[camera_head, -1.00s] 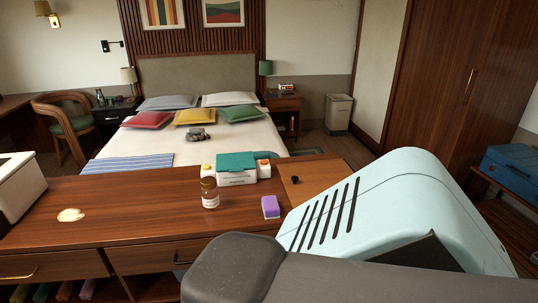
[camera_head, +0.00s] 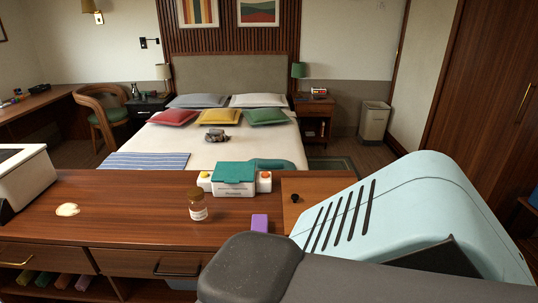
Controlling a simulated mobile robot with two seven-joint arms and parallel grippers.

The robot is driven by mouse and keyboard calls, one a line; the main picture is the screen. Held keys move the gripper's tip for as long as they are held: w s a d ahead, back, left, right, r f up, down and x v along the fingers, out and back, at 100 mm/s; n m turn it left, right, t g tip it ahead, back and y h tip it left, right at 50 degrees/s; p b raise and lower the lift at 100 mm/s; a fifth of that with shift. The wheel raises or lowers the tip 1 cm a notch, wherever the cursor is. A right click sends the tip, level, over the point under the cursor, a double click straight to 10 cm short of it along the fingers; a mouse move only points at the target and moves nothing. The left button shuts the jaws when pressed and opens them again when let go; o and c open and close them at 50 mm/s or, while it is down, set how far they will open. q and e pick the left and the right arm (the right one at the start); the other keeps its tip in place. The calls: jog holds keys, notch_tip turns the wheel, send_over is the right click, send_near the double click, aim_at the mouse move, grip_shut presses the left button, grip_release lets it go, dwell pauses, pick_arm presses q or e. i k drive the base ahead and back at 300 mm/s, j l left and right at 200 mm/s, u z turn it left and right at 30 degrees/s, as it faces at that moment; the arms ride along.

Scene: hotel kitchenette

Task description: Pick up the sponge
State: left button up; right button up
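The sponge appears to be the small purple block (camera_head: 260,223) standing on the wooden counter (camera_head: 130,220), right of a brown jar. Its lower part is hidden behind my dark grey arm link. A large pale blue arm part of mine covers the right foreground. Neither of my grippers shows in this view, so I cannot see their fingers or what they hold.
A brown jar (camera_head: 197,205) stands left of the purple block. The counter's middle left is clear.

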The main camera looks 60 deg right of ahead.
aim_at(260, 223)
jog(key=k+l, duration=0.2)
jog(key=l, duration=0.2)
jog(key=k+l, duration=0.25)
jog(key=l, duration=0.15)
jog(key=k+l, duration=0.2)
jog(key=l, duration=0.25)
jog(key=k+l+u, duration=0.1)
jog(key=l, duration=0.3)
jog(key=k, duration=0.1)
